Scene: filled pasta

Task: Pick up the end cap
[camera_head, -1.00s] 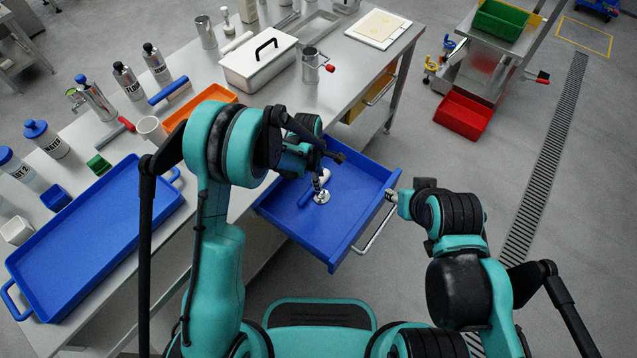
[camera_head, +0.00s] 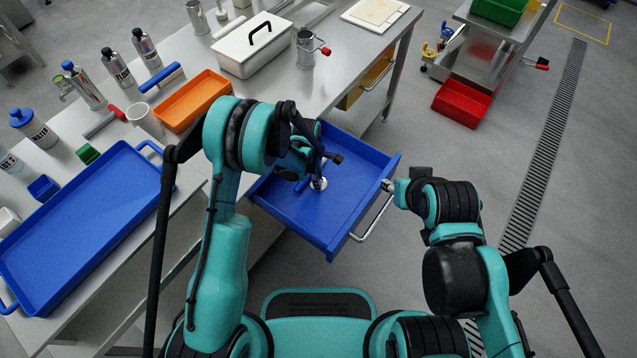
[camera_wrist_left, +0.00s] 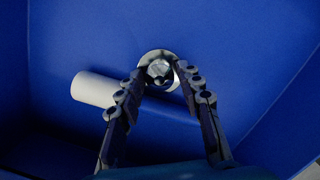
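The end cap, a round metal disc with a raised knob (camera_wrist_left: 158,68), lies in the open blue drawer (camera_head: 350,205); in the head view its edge (camera_head: 319,184) shows under my left gripper (camera_head: 318,175). In the left wrist view, the fingertips of my left gripper (camera_wrist_left: 160,72) stand on either side of the knob, apart, with small gaps; firm contact is not visible. A pale cylinder (camera_wrist_left: 93,89) lies beside the cap on the drawer floor, partly behind the left finger. My right gripper (camera_head: 388,186) is at the upper end of the drawer's handle; its fingers are too small to read.
The drawer walls surround the left gripper closely. On the table are a blue tray (camera_head: 80,225), an orange tray (camera_head: 195,100), a white lidded box (camera_head: 253,52) and several bottles. A red bin (camera_head: 461,103) stands on the floor to the right.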

